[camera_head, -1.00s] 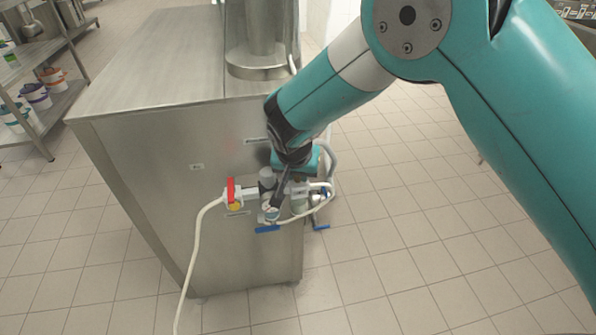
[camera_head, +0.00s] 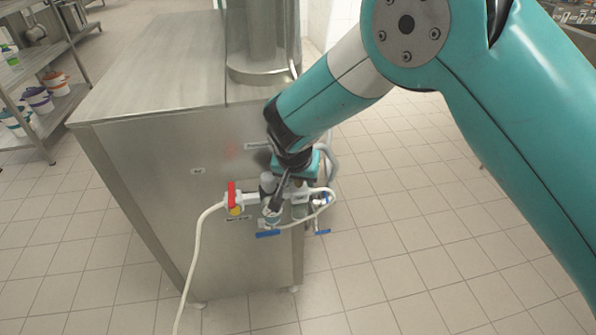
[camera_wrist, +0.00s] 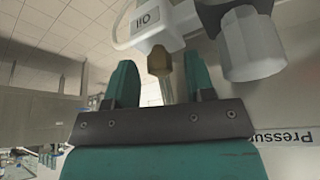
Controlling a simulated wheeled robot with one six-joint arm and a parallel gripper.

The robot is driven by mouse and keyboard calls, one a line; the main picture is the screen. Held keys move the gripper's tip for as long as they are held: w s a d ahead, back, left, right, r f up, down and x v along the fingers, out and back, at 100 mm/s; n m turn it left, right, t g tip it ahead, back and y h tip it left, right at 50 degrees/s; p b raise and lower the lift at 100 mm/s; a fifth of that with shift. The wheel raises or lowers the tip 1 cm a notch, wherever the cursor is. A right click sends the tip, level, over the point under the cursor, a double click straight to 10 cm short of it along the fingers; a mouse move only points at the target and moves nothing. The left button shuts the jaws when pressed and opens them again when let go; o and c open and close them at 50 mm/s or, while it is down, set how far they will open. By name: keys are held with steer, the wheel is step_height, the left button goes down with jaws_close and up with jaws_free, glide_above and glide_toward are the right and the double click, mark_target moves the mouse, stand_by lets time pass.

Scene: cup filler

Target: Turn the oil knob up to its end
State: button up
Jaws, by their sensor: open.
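A white housing marked "Oil" (camera_wrist: 146,22) appears upside down at the top of the wrist view. A brass-coloured fitting (camera_wrist: 160,62) hangs below it, between and just beyond my fingertips, with no clear contact. A pale grey round knob (camera_wrist: 250,40) is to its right, outside my fingers. I cannot tell which part is the oil knob. My gripper (camera_wrist: 161,82) is open with its two teal fingers apart. In the head view my gripper (camera_head: 279,192) is at the valve cluster on the cabinet's front, partly hiding it.
A "Pressure" label (camera_wrist: 287,136) is at the wrist view's right. Tiled floor to the right is clear.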

steer(key=v, duration=1.7)
steer(key=shift+r, duration=0.25)
steer(key=shift+d+r, duration=0.1)
steer(key=s+d+r+n+g+y+p, duration=0.1)
steer(key=s+d+r+n+g+p, duration=0.2)
steer(key=d+r, duration=0.4)
steer(key=s+d+r+n+y+p, duration=0.2)
steer(key=s+d+r+n+p, duration=0.1)
steer(key=s, duration=0.6)
steer(key=s+d+r+n+g+y+p, duration=0.1)
steer(key=s+d+r, duration=0.4)
steer(key=s, duration=0.5)
steer(key=d+n+y+p, duration=0.1)
steer(key=d+n+p, duration=0.1)
steer(key=shift+d+r+g+p, duration=0.3)
steer(key=shift+r+p, duration=0.1)
